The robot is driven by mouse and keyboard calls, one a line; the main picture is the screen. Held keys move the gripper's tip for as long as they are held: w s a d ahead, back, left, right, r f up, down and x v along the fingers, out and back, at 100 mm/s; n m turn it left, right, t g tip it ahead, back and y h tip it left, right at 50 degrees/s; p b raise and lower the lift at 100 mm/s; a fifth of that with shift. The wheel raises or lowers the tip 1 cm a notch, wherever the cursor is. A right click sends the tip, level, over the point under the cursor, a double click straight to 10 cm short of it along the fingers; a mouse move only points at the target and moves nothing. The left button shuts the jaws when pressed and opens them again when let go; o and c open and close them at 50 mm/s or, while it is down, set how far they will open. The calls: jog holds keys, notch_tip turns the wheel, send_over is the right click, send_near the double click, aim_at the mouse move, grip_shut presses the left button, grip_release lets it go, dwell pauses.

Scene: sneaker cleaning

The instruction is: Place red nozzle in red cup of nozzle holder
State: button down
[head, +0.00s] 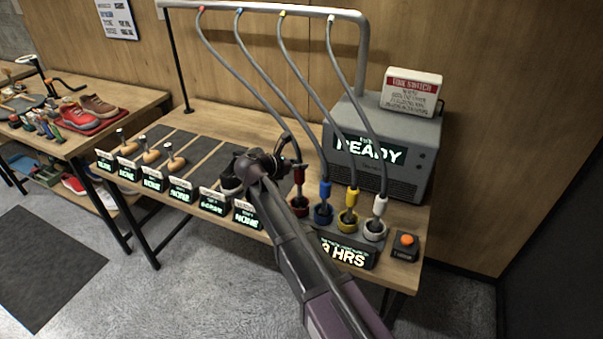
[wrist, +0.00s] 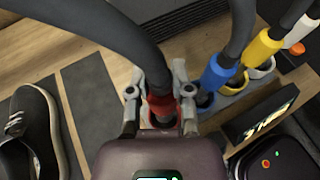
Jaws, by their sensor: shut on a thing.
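The red nozzle (head: 299,174) hangs on a grey hose, upright above the red cup (head: 300,207) at the left end of the nozzle holder. My gripper (head: 289,158) is shut on the red nozzle. In the wrist view the fingers (wrist: 160,92) stand on both sides of the red nozzle (wrist: 161,104). Its dark tip points down at the red cup (wrist: 148,120) and appears to be at or inside the opening; the exact depth is hard to tell. My gripper body hides part of the cup in the wrist view.
The blue (head: 324,190), yellow (head: 351,198) and white nozzles (head: 379,206) stand in their cups close on the right. A grey machine (head: 385,145) reading READY is behind them. An orange button (head: 406,240) is at the right. A dark shoe (wrist: 38,125) is left of my gripper.

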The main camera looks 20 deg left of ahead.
jog(key=shift+f+b, duration=0.95)
jog(key=shift+f, duration=0.5)
jog(key=c, duration=0.5)
grip_release()
jog(key=shift+c, duration=0.2)
jog(key=shift+s+r, duration=0.1)
jog(key=shift+r, duration=0.2)
jog(key=shift+s+a+r+p, duration=0.15)
jog(key=shift+s+a+p, duration=0.05)
jog(key=shift+s+p, duration=0.1)
jog(key=p+v, duration=0.4)
jog(key=v, duration=0.7)
